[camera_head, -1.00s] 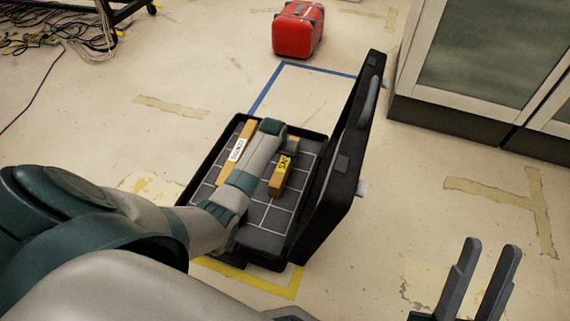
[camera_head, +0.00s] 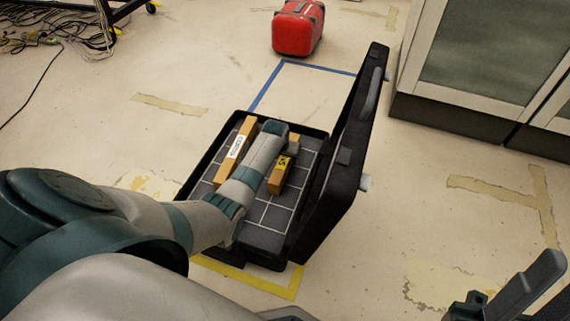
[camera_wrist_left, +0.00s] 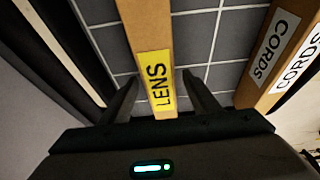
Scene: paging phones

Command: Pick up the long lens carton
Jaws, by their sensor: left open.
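The long lens carton (camera_head: 283,165) is tan with a yellow label and lies in the open black case. In the left wrist view the lens carton (camera_wrist_left: 155,60) runs away from me, its label reading LENS. My left gripper (camera_wrist_left: 163,98) is open, with one dark finger on each side of the labelled part. I cannot tell whether the fingers touch it. My right gripper (camera_head: 530,285) shows at the lower right, partly cut off by the frame edge.
A second tan carton marked CORDS (camera_head: 237,150) lies left of the lens carton, also in the wrist view (camera_wrist_left: 275,50). The case's lid (camera_head: 345,150) stands up on the right. A red case (camera_head: 298,28) sits beyond on the floor. A cabinet (camera_head: 470,60) stands at upper right.

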